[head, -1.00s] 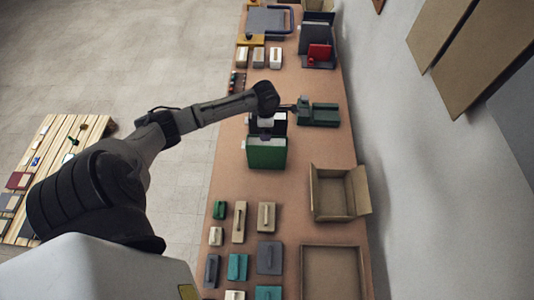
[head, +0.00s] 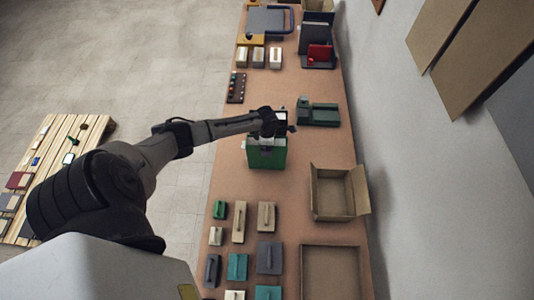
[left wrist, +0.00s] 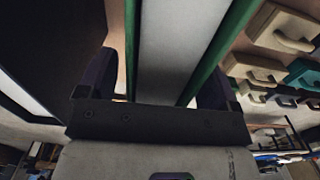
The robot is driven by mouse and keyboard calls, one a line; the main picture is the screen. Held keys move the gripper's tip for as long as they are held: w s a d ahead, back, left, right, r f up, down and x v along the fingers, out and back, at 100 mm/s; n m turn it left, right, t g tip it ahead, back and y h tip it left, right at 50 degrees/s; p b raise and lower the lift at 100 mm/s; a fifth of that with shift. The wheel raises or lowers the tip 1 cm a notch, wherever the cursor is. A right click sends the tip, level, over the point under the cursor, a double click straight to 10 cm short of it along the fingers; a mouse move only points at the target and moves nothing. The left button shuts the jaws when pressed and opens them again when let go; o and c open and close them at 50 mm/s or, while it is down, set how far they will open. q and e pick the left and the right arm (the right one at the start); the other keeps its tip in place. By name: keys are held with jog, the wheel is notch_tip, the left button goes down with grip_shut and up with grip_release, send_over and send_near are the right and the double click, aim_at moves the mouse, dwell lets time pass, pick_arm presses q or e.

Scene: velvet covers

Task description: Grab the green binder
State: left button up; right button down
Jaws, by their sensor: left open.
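The green binder (head: 266,155) stands upright on the long brown table, its green cover facing the near side. My left gripper (head: 268,135) is at the binder's top edge, from the left arm reaching over the table. In the left wrist view the binder's pale inner block (left wrist: 178,50) runs between two green covers. The open fingers of my left gripper (left wrist: 165,85) stand on either side of these covers. I cannot tell whether they touch. A dark item stands just behind the binder, partly hidden by my wrist. My right gripper does not show.
A green-grey device (head: 318,113) stands behind and right of the binder. An open cardboard box (head: 332,192) and a shallow tray (head: 332,250) lie at the right edge. Several handled blocks (head: 238,222) fill the near left. The table around the binder's front is bare.

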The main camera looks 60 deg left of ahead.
pick_arm(q)
jog(key=shift+f, duration=0.55)
jog(key=shift+c, duration=0.2)
grip_shut()
dwell(0.4)
